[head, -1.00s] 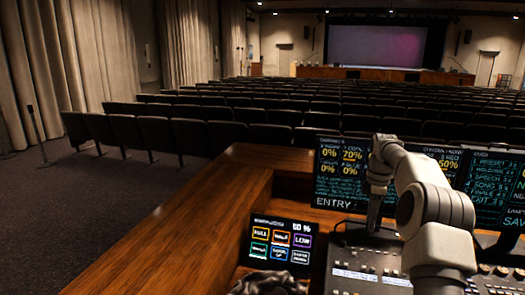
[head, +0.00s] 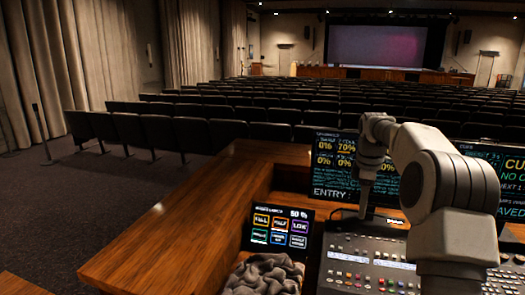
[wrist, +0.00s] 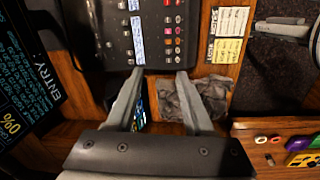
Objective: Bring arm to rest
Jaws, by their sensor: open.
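My gripper (head: 364,214) points down over the mixing console (head: 350,268) in the head view, with my arm bent above it. In the wrist view, its two fingers (wrist: 161,76) are spread apart with nothing between the tips. The console (wrist: 148,35) lies beyond the fingertips there. I cannot tell the exact height of the tips above it.
A small lit touch panel (head: 281,231) stands left of the console, with a crumpled grey cloth (head: 264,275) in front. Monitors (head: 334,165) stand behind. A yellow-and-white label card (wrist: 229,35) lies beside the console. The wooden desk (head: 175,240) is bare at left.

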